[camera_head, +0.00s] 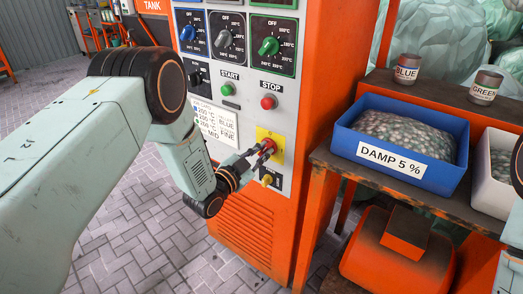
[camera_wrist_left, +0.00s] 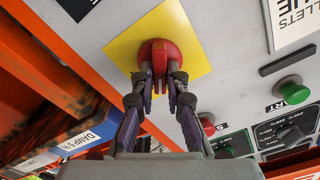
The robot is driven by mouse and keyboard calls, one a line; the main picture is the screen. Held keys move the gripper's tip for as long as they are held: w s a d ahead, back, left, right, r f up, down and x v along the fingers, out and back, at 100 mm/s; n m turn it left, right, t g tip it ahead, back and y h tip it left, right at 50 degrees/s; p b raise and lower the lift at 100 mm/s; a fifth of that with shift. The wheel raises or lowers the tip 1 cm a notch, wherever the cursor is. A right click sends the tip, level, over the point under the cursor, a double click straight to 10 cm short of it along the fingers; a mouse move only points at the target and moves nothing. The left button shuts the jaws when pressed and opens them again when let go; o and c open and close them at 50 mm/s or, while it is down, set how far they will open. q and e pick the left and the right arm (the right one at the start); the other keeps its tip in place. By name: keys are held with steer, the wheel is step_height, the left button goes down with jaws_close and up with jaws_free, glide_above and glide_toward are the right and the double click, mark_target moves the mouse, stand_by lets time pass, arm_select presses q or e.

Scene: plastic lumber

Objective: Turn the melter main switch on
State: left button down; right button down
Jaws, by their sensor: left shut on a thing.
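The melter main switch (camera_head: 268,145) is a red rotary knob on a yellow plate (camera_head: 264,132), low on the front of the grey and orange cabinet. My left gripper (camera_head: 258,152) reaches it from the left. In the left wrist view the red knob (camera_wrist_left: 158,48) sits on the yellow plate (camera_wrist_left: 118,48), and the left fingertips (camera_wrist_left: 160,84) are closed on either side of its grip bar. The fingers partly cover the bar, and I cannot read its position marks. My right gripper is not in view; only part of my right arm shows at the right edge.
Above the switch are a green START button (camera_head: 227,89), a red STOP button (camera_head: 268,102) and several dials. A smaller yellow knob (camera_head: 267,180) sits just below. To the right, a blue bin (camera_head: 345,141) marked DAMP 5 % stands on a bench beside two cans.

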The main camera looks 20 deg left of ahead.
arm_select(q)
steer(key=m, duration=0.5)
steer(key=shift+d+f+m+p, duration=0.1)
steer(key=shift+m+p, duration=0.2)
steer(key=m, duration=0.5)
steer(key=shift+f+m+p, duration=0.15)
steer(key=shift+m+p, duration=0.15)
steer(key=shift+m, duration=0.1)
steer(key=c, duration=1.4)
jaws_free()
steer(key=shift+o, duration=0.2)
steer(key=v, duration=1.2)
